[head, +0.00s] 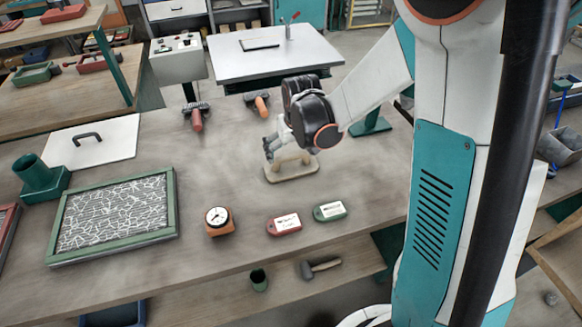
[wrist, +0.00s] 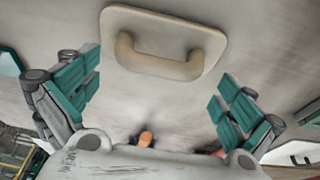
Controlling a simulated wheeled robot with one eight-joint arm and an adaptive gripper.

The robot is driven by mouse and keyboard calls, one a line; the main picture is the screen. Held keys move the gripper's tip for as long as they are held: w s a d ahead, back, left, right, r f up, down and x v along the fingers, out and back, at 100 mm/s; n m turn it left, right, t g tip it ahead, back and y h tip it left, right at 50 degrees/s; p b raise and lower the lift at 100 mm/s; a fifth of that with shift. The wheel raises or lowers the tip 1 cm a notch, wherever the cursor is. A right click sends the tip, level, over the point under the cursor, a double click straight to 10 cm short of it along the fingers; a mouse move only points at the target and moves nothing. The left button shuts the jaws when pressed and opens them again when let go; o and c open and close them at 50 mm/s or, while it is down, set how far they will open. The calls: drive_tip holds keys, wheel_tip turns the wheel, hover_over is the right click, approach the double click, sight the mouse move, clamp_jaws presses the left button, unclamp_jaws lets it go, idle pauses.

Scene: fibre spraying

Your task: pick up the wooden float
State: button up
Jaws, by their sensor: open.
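The wooden float (head: 292,170) lies flat on the workbench, a pale beige plate with rounded corners and a raised bar handle. It also shows in the wrist view (wrist: 150,20), where its tan handle (wrist: 160,62) spans the plate from side to side. My gripper (head: 273,145) is over the float, with its fingers partly in front of the float in the head view. In the wrist view my gripper (wrist: 155,90) is open, its teal-padded fingers wide apart to the left and right. The float's handle lies beyond the fingertips, and nothing is between the pads.
A red tag (head: 284,225), a green tag (head: 330,211) and an orange-based dial (head: 218,221) are in front. A green-framed panel (head: 168,205) lies left. The bench (head: 215,165) left of the float is clear.

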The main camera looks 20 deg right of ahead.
sight(291, 154)
drive_tip(key=b+x, duration=0.1)
drive_tip(key=x, duration=0.2)
drive_tip(key=shift+w+f, duration=0.1)
drive_tip(key=shift+f, duration=0.1)
drive_tip(key=c, duration=0.8)
drive_tip(key=shift+c, duration=0.2)
drive_tip(key=shift+r, duration=0.2)
